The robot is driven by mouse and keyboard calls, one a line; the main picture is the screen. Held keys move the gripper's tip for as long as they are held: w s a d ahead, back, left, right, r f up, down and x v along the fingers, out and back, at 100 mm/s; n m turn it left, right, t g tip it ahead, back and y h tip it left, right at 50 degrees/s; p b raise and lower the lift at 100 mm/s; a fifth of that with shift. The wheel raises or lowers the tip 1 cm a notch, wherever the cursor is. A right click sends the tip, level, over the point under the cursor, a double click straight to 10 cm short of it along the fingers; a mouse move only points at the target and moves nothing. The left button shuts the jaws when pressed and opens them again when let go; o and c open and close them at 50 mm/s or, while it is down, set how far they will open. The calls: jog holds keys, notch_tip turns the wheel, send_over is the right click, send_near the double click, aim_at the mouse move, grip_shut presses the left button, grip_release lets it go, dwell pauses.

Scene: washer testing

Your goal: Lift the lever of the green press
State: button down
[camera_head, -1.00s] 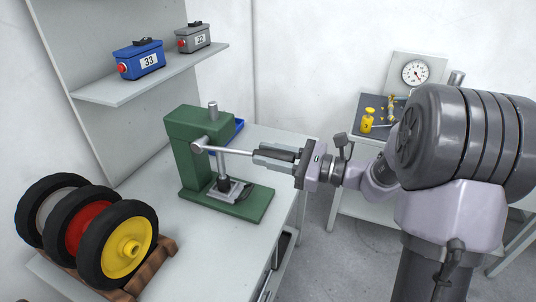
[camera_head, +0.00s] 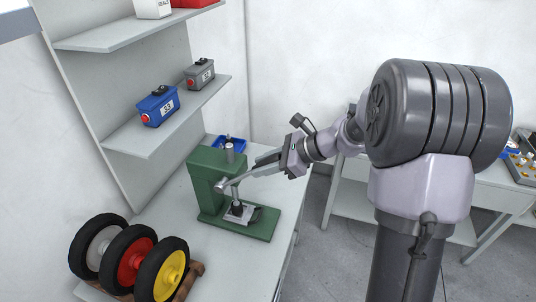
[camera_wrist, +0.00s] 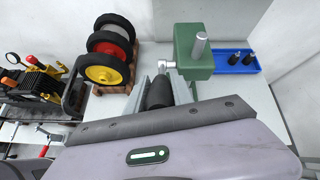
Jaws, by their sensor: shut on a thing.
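The green press (camera_head: 206,180) stands on the white bench, its base plate toward the front. It also shows in the wrist view (camera_wrist: 193,50). Its lever (camera_head: 237,182) runs from the pivot on the press's side up and to the right into my gripper (camera_head: 268,162). My gripper is shut on the dark handle end of the lever, which shows between the fingers in the wrist view (camera_wrist: 159,92). The lever is tilted, with its handle end higher than the pivot. The fingers hide part of the handle.
Wheels in a wooden rack (camera_head: 134,262) stand at the front left of the bench. A shelf (camera_head: 165,140) above holds a blue box (camera_head: 158,106) and a grey box (camera_head: 200,75). A blue tray (camera_head: 232,142) lies behind the press. A second table (camera_head: 350,200) is at the right.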

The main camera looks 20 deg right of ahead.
jog(key=w+a+r+g+h+p, duration=0.3)
jog(key=w+a+r+h+p, duration=0.2)
jog(key=p, duration=1.6)
jog(key=w+a, duration=0.1)
jog(key=a, duration=0.2)
jog(key=shift+r+g+h, duration=0.3)
jog(key=shift+r+g, duration=0.1)
jog(key=c, duration=1.3)
grip_release()
jog(key=shift+o, duration=0.9)
jog(key=shift+a+f, duration=0.1)
